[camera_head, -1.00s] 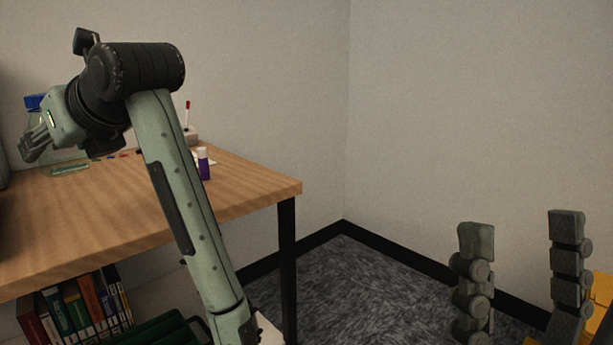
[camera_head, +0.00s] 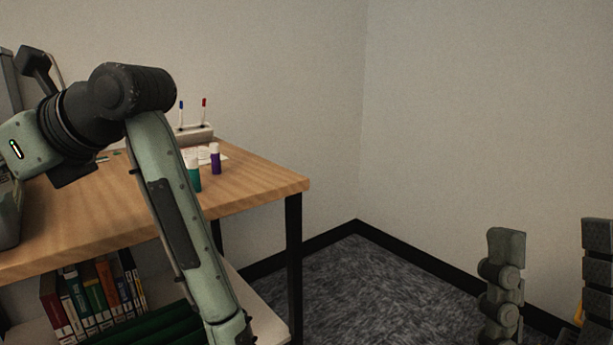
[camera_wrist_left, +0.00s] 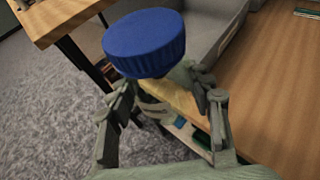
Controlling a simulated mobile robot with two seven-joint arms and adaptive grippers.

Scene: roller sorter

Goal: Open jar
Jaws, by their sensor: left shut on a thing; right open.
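A round blue lid (camera_wrist_left: 145,42) with a ribbed edge shows large in the left wrist view. My left gripper (camera_wrist_left: 165,88) has its fingers on both sides just below the lid and is shut on the jar. The jar's clear body is hard to make out between the fingers, so I cannot tell how the lid sits on it. In the head view my left arm reaches over the table, and its fingers and the jar are not clearly seen. My right gripper (camera_head: 550,285) is open and empty at the lower right, its two fingers wide apart.
The wooden table (camera_head: 255,180) holds a teal-and-white tube (camera_head: 194,175), a purple-and-white tube (camera_head: 215,160) and a pen holder (camera_head: 194,134) with two pens. Books (camera_head: 100,290) stand on the shelf below. A grey object stands at the left edge. The floor to the right is open.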

